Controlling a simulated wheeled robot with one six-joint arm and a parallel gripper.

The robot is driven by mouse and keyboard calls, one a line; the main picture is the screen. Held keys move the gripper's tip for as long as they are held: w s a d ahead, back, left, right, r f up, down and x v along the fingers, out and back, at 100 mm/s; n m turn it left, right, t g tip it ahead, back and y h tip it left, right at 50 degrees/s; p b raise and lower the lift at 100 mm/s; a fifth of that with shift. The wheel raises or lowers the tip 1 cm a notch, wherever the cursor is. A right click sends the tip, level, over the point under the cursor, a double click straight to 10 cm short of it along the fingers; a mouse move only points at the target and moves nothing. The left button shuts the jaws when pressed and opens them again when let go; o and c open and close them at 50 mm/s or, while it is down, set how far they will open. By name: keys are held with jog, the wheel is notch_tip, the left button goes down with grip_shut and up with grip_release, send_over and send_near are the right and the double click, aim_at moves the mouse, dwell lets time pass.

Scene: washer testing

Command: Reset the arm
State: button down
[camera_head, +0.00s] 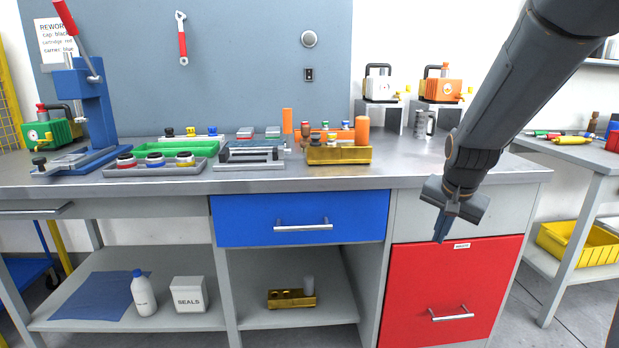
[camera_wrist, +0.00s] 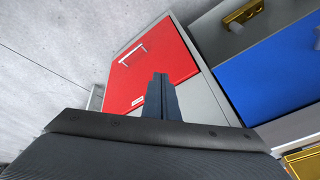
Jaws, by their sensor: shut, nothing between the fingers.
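My gripper (camera_head: 441,238) is shut and empty. It hangs with its fingers pointing down in front of the workbench's right side, near the top edge of the red drawer (camera_head: 463,281). My arm comes in from the upper right of the head view. In the wrist view my gripper (camera_wrist: 161,82) shows as two dark fingers close together, with the red drawer (camera_wrist: 160,62) behind them. Nothing is held between the fingers.
The steel workbench top (camera_head: 400,178) carries a blue press (camera_head: 88,110), a green tray (camera_head: 178,150) and a brass block (camera_head: 338,155). The blue drawer (camera_head: 300,217) and red drawer look closed. A side table (camera_head: 575,160) stands at right, above a yellow bin (camera_head: 580,247).

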jog(key=s+a+r+n+g+y, duration=0.15)
jog(key=s+a+n, duration=0.55)
jog(key=s+a, duration=0.9)
jog(key=s+a+n+g, duration=0.1)
jog(key=s+a+n, duration=0.15)
jog(key=s, duration=0.45)
jog(key=s+a+n+g, duration=0.2)
jog(key=s+a, duration=0.2)
jog(key=s, duration=0.3)
jog(key=d+r+m+p, duration=0.3)
jog(key=d+r+p, duration=0.6)
jog(key=p, duration=1.1)
jog(key=shift+d+r, duration=0.4)
jog(key=shift+r, duration=0.75)
jog(key=shift+h, duration=0.25)
